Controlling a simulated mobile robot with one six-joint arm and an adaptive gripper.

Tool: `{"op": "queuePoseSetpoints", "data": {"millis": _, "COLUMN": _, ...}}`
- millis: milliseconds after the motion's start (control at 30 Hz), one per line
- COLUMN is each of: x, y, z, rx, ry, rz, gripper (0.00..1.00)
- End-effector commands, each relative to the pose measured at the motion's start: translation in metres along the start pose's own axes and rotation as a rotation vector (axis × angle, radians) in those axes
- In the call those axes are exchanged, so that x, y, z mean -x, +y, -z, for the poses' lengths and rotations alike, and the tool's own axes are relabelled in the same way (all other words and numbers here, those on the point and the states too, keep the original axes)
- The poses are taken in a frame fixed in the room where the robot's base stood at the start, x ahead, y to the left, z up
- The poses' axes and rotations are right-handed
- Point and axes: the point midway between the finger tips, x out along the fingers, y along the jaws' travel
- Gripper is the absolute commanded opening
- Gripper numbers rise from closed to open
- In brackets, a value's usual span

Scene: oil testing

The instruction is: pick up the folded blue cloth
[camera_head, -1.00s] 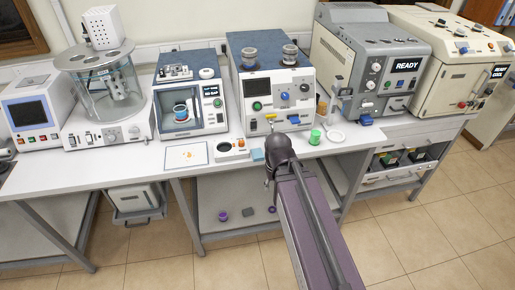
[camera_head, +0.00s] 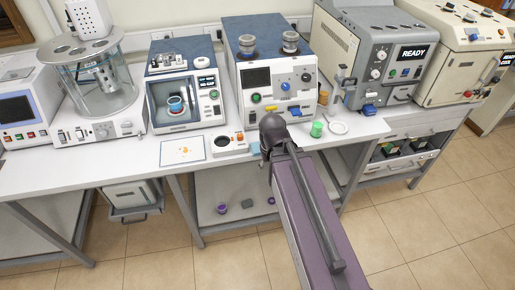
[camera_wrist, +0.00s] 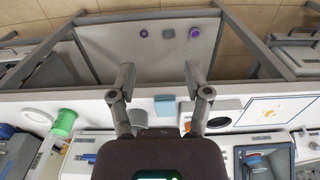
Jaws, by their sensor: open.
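The folded blue cloth (camera_wrist: 165,106) is a small flat light-blue square on the white bench near its front edge. In the wrist view it lies between my gripper's two fingers, nearer their bases than their tips. My gripper (camera_wrist: 160,74) is open and empty, its fingers spread wide on either side of the cloth. In the head view only a sliver of the cloth (camera_head: 255,148) shows left of my arm, which hides the rest and the gripper's fingers. The height of the fingers above the bench is unclear.
A white device with a round dark opening (camera_wrist: 222,113) sits close beside the cloth, with stained paper (camera_head: 183,151) beyond. A green jar (camera_head: 316,129) and white dish (camera_head: 338,128) stand on the other side. Machines line the back. Below is a lower shelf (camera_wrist: 105,50) with small items.

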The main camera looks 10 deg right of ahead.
Motion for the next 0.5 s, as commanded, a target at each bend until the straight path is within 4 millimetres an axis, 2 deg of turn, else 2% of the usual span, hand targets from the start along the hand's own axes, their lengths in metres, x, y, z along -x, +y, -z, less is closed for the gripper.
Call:
{"op": "queuePoseSetpoints", "data": {"millis": 33, "x": 0.001, "y": 0.000, "z": 0.002, "rx": 0.000, "ry": 0.000, "rz": 0.000, "gripper": 0.90}}
{"op": "queuePoseSetpoints", "data": {"millis": 67, "x": 0.001, "y": 0.000, "z": 0.003, "rx": 0.000, "ry": 0.000, "rz": 0.000, "gripper": 0.99}}
{"op": "queuePoseSetpoints", "data": {"millis": 167, "x": 0.004, "y": 0.000, "z": 0.014, "rx": 0.000, "ry": 0.000, "rz": 0.000, "gripper": 1.00}}
{"op": "queuePoseSetpoints", "data": {"millis": 267, "x": 0.010, "y": 0.000, "z": 0.033, "rx": 0.000, "ry": 0.000, "rz": 0.000, "gripper": 1.00}}
{"op": "queuePoseSetpoints", "data": {"millis": 500, "x": 0.030, "y": -0.002, "z": 0.101, "rx": 0.005, "ry": 0.000, "rz": 0.001, "gripper": 1.00}}
